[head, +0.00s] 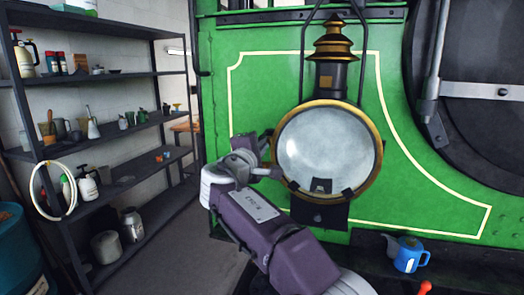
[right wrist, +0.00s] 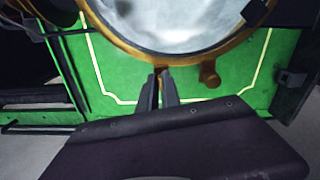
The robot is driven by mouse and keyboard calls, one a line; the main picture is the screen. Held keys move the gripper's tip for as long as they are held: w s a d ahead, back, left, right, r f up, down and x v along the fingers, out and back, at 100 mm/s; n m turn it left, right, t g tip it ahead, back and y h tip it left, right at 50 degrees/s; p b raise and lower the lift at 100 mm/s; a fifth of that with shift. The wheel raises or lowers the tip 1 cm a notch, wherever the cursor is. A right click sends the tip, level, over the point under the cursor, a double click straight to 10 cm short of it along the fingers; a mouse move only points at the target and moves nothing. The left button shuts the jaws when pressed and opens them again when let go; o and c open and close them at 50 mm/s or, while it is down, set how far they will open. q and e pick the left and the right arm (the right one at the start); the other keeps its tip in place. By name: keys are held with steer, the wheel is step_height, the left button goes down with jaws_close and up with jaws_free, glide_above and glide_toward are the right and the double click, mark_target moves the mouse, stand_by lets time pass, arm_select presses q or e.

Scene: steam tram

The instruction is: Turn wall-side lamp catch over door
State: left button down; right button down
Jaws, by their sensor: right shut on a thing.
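The lamp (head: 326,150) hangs on the green tram front, with a round pale glass door and brass rim. My right gripper (head: 266,158) reaches from below to the left, wall-side edge of this rim. In the right wrist view, my right gripper's fingers (right wrist: 162,78) are close together at the brass rim (right wrist: 150,55), shut on the small wall-side catch, mostly hidden between the tips. How far the catch is turned cannot be made out. A brown knob (right wrist: 208,74) sits on the rim beside the fingers, apart from them. My left gripper is not in view.
A dark shelf rack (head: 95,125) with bottles and cans stands along the wall at left. A blue jug (head: 409,254) sits on the dark ledge below right of the lamp. The floor (head: 190,245) between rack and tram is clear.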

steer(key=shift+f+m+b, duration=0.1)
steer(key=shift+m+b, duration=0.4)
steer(key=shift+m, duration=0.5)
steer(key=c, duration=1.6)
jaws_free()
steer(key=shift+o, duration=0.2)
steer(key=shift+a, duration=0.15)
steer(key=b+v, duration=0.3)
steer(key=v, duration=0.6)
steer(key=shift+r, duration=0.25)
